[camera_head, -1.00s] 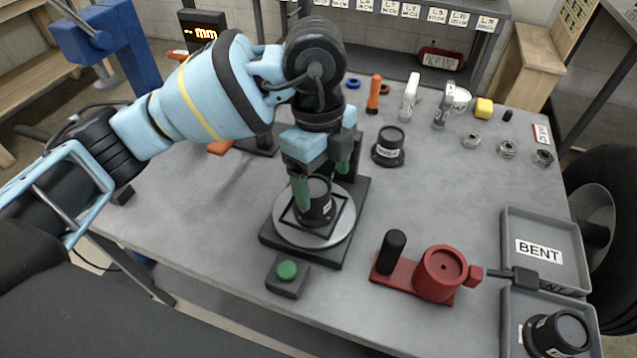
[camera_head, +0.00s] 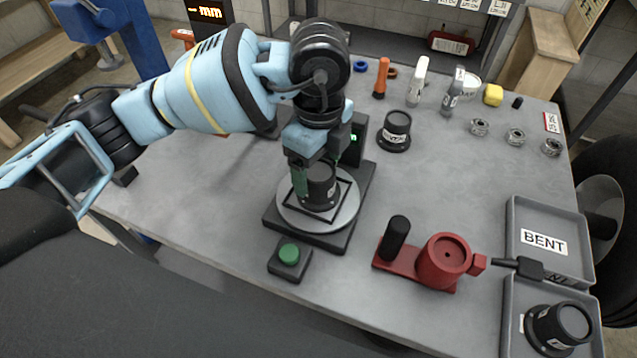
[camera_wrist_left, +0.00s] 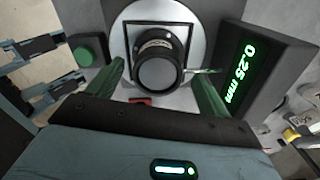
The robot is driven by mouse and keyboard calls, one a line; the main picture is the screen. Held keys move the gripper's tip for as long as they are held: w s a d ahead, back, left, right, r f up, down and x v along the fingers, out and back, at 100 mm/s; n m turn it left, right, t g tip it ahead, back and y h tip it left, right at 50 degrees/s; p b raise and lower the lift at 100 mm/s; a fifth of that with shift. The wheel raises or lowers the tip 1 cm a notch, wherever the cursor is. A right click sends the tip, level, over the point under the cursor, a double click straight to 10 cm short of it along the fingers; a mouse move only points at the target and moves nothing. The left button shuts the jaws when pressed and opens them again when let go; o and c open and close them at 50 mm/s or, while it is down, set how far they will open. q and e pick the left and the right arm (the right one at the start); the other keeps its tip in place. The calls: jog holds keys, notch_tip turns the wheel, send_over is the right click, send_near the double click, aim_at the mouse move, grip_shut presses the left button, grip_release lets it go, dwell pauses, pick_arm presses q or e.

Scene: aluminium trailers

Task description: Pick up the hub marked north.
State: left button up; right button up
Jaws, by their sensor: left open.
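One black hub (camera_head: 321,186) stands upright on the round silver plate of a gauge (camera_head: 292,214); it also shows in the left wrist view (camera_wrist_left: 157,72). My left gripper (camera_head: 317,177) is open, pointing down, with its green fingers on either side of this hub; in the left wrist view the fingers (camera_wrist_left: 160,82) stand apart from its sides. A second black hub (camera_head: 395,131) stands on the table farther back. A third black hub (camera_head: 558,327) is in the front tray at right. The hubs' labels are too small to read, so I cannot tell which says north.
The gauge display (camera_wrist_left: 236,76) reads 0.25 mm. A green button (camera_head: 289,254) is in front of the gauge. A red fixture with a black handle (camera_head: 440,262) stands right of it. The tray marked BENT (camera_head: 520,215) lies farther right. Several small tools and rings line the back.

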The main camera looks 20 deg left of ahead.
aim_at(318, 171)
pick_arm(q)
notch_tip(318, 171, down, 4)
jog(key=shift+s+r, duration=0.15)
jog(key=shift+r, duration=0.2)
grip_shut()
jog(key=shift+r, duration=0.15)
jog(key=shift+r, duration=0.25)
notch_tip(318, 171, up, 3)
jog(key=s+d, duration=0.1)
jog(key=s, duration=0.6)
jog(key=s+d+r, duration=0.1)
jog(key=s+d, duration=0.1)
jog(key=s, duration=0.6)
jog(key=shift+s+d+p, duration=0.25)
jog(key=shift+p, duration=0.15)
